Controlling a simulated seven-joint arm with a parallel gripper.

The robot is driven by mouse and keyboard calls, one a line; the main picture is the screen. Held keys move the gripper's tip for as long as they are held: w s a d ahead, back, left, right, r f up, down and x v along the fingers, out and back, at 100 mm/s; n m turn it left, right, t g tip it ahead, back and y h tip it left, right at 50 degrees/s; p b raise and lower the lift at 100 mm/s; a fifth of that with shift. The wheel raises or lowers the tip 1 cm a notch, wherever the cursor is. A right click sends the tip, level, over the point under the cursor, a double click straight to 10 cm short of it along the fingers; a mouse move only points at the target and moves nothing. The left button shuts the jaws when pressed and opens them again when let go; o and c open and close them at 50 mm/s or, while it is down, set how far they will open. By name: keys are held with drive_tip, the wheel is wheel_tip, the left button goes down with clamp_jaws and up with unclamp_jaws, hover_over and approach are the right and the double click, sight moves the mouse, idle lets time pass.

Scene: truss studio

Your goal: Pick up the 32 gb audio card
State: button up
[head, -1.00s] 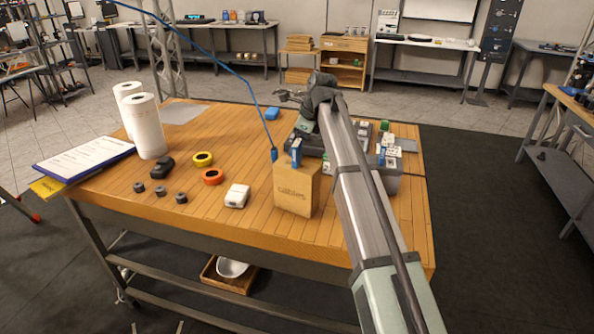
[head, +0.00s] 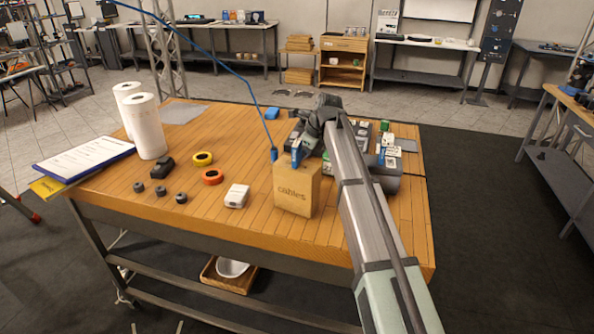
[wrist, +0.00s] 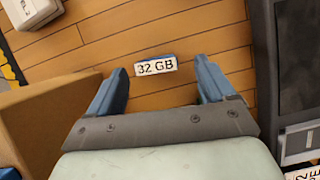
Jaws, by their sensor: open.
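The 32 GB audio card (wrist: 156,66) is a small white-labelled piece with a blue edge, lying flat on the wooden table in the wrist view. Its label reads "32 GB". My gripper (wrist: 163,78) is open, with its two blue-grey fingers to either side of the card in the picture and nothing between them touching it. The card sits just past the fingertips. In the head view the card is hidden behind my arm and the cables box.
A cardboard cables box (head: 297,187) stands close to the left of my gripper, a dark device (wrist: 290,60) to its right. A white box (head: 237,196), orange tape (head: 212,177), yellow tape (head: 203,159) and paper rolls (head: 146,127) are farther left. Bare planks surround the card.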

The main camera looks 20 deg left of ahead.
drive_tip(key=shift+x, duration=2.65)
drive_tip(key=shift+s, duration=0.15)
drive_tip(key=shift+c, duration=0.5)
drive_tip(key=c, duration=0.9)
drive_tip(key=shift+r, duration=0.1)
drive_tip(key=shift+c, duration=0.2)
